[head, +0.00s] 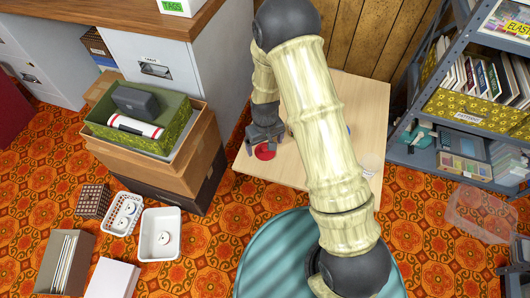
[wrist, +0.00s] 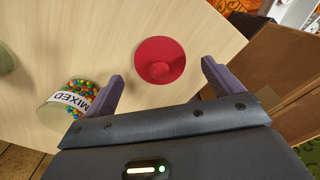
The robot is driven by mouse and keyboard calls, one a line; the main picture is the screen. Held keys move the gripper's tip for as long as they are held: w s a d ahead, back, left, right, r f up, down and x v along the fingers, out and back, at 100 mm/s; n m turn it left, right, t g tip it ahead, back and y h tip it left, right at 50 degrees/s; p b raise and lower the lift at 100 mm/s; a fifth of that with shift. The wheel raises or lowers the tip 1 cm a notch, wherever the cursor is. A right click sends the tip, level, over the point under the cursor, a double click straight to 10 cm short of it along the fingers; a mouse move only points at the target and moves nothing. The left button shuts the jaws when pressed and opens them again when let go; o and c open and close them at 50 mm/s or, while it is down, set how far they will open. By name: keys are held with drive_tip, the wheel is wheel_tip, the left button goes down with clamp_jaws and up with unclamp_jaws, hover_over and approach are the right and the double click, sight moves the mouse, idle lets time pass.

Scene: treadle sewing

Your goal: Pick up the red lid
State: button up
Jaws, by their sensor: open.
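The red lid (wrist: 158,52) is a round red disc with a raised knob, lying flat on a light wooden table (wrist: 110,30). It also shows in the head view as a small red disc (head: 264,153) just below my gripper. My gripper (wrist: 162,78) is open and empty, its two dark fingers apart. In the wrist view the lid lies ahead of the fingertips, centred between their lines. In the head view my gripper (head: 265,140) is above the table's left part, and my arm hides much of the table.
A jar of coloured beads labelled MIXED (wrist: 68,104) stands near the left finger. Stacked boxes (head: 160,170) stand left of the table. A grey shelf unit (head: 450,140) stands to the right. A clear bin (head: 480,213) is on the patterned floor.

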wheel_tip(320, 180, down, 2)
drive_tip(key=shift+f, duration=0.25)
drive_tip(key=c, duration=1.1)
